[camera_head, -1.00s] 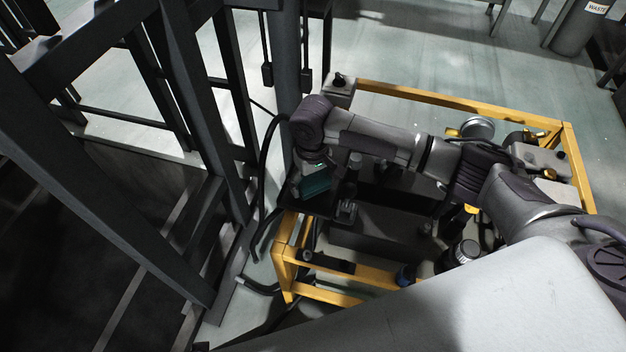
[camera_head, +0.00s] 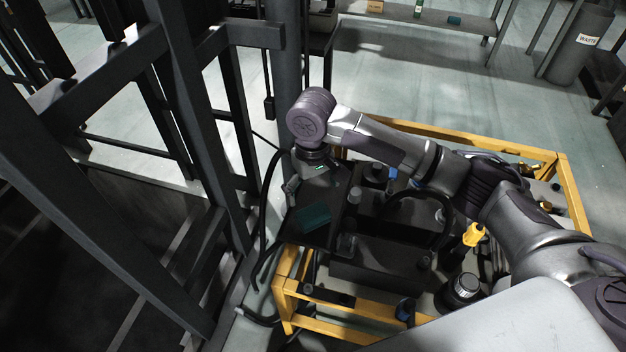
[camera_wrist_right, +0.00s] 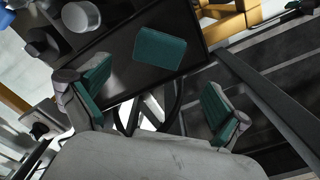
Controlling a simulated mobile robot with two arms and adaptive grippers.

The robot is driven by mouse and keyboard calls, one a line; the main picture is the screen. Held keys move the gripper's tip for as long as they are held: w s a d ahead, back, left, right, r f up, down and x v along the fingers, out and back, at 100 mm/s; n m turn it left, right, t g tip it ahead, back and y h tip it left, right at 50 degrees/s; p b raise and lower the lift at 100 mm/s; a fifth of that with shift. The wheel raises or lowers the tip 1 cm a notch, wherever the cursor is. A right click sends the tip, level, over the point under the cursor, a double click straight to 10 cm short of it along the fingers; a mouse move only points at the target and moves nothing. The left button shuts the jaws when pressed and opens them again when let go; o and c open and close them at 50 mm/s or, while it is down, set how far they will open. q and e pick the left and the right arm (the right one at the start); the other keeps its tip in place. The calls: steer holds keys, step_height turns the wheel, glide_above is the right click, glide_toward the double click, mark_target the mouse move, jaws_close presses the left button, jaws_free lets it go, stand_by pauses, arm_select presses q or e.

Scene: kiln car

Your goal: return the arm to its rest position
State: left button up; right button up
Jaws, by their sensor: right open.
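My right arm reaches in from the right over the yellow-framed cart. My right gripper (camera_head: 306,174) points down near the left end of the cart. In the right wrist view my right gripper (camera_wrist_right: 157,102) shows two teal-padded fingers spread wide with nothing between them. A teal block (camera_head: 312,217) lies on a black plate (camera_head: 335,205), below the gripper and apart from it. The block also shows in the right wrist view (camera_wrist_right: 160,47), beyond the fingertips. My left gripper is not in view.
The yellow cart frame (camera_head: 345,308) surrounds dark equipment, a yellow-handled item (camera_head: 473,235) and a dark round knob (camera_head: 463,287). Dark steel posts (camera_head: 283,80) stand close to the gripper's left. A waste bin (camera_head: 580,45) stands at the far right. Open floor lies behind the cart.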

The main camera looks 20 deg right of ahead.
steer(key=shift+r, duration=0.95)
steer(key=shift+r, duration=0.1)
